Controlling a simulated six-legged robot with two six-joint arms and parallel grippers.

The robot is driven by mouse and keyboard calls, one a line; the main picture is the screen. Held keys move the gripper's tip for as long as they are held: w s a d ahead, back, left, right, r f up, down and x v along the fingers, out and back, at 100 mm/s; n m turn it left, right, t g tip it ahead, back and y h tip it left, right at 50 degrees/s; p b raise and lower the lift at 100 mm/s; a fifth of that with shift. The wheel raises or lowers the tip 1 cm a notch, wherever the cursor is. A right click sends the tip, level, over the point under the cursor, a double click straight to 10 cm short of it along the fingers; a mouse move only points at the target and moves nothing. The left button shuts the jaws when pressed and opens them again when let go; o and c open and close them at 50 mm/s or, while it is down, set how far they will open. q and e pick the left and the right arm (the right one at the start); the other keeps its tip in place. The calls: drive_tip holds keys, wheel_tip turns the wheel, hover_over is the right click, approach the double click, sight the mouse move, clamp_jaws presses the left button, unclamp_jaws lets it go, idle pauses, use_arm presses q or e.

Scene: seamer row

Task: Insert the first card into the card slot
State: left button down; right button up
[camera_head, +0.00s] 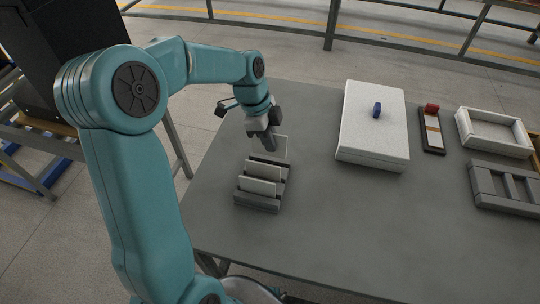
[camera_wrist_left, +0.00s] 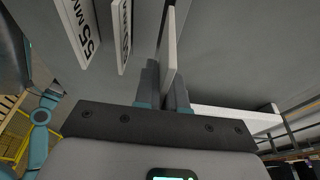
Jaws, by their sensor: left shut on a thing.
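My left gripper (camera_head: 268,145) is shut on a thin pale card (camera_head: 281,146), just behind a grey stepped card rack (camera_head: 257,205). In the left wrist view, the card (camera_wrist_left: 169,50) stands edge-on between the two fingers (camera_wrist_left: 162,88). Two other pale cards stand upright in the rack, a front one (camera_head: 257,187) and one behind it (camera_head: 263,171). In the left wrist view, two cards with printed lettering (camera_wrist_left: 82,28) stand to the left of the held card, apart from it. Whether the held card touches the rack I cannot tell. My right gripper is out of view.
Right of the rack is a large white box (camera_head: 365,130) with a blue piece (camera_head: 377,110) on top. Further right are a dark strip with a red block (camera_head: 432,107), a white tray (camera_head: 466,130) and a grey slotted frame (camera_head: 483,183). The table's front middle is clear.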

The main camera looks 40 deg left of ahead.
sight(270, 155)
use_arm(q)
wheel_tip(270, 155, down, 6)
drive_tip(key=shift+r, duration=0.1)
drive_tip(key=shift+b, duration=0.3)
drive_tip(key=shift+f, duration=0.3)
drive_tip(key=c, duration=1.2)
unclamp_jaws()
drive_tip(key=shift+r, duration=0.1)
